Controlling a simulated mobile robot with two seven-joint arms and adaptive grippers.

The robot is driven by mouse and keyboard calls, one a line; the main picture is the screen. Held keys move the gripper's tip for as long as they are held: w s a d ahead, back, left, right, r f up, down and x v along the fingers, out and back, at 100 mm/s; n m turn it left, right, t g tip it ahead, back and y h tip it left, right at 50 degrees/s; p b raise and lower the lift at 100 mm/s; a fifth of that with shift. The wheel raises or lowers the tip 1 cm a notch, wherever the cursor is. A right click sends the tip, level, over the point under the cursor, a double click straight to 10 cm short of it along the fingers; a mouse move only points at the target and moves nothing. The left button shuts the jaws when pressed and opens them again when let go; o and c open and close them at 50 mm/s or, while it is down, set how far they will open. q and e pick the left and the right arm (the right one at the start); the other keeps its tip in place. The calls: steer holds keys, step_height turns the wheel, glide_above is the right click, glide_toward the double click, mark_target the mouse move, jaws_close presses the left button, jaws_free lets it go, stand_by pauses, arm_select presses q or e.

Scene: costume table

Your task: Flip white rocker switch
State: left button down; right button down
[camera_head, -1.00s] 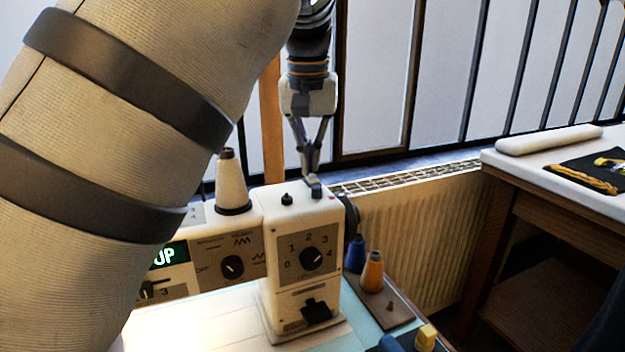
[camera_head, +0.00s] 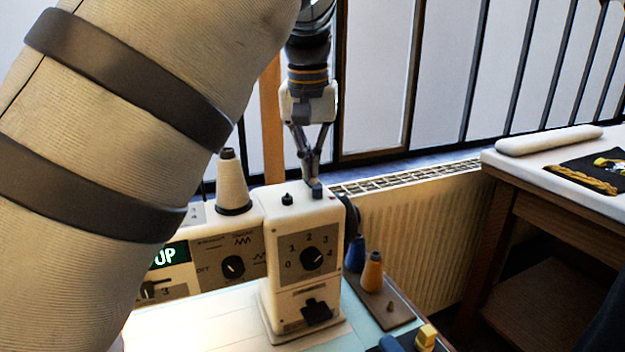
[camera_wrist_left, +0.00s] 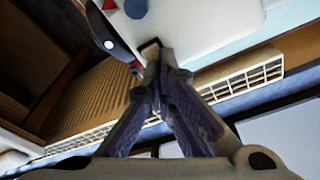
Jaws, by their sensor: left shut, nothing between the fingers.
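The white sewing machine (camera_head: 322,225) stands on the table, its numbered dial (camera_head: 312,258) facing me. My left gripper (camera_head: 311,178) points straight down, shut and empty, with its tips at the right end of the machine's top. A small dark grey piece (camera_head: 316,189) sits on the top right at the fingertips; I cannot tell whether they touch it. In the left wrist view the shut fingertips (camera_wrist_left: 152,65) are close to a dark slot-like part (camera_wrist_left: 150,46) on the white top. I cannot make out a white rocker switch clearly; the fingers may hide it. My right gripper is not in view.
A thread cone (camera_head: 232,185) and a black knob (camera_head: 287,199) stand on the machine's top. The dark handwheel (camera_head: 351,218) sticks out at its right side. Blue and orange spools (camera_head: 372,272) stand to the right. A radiator (camera_head: 430,225) is behind.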

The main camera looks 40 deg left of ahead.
arm_select(q)
steer(key=shift+r, duration=3.35)
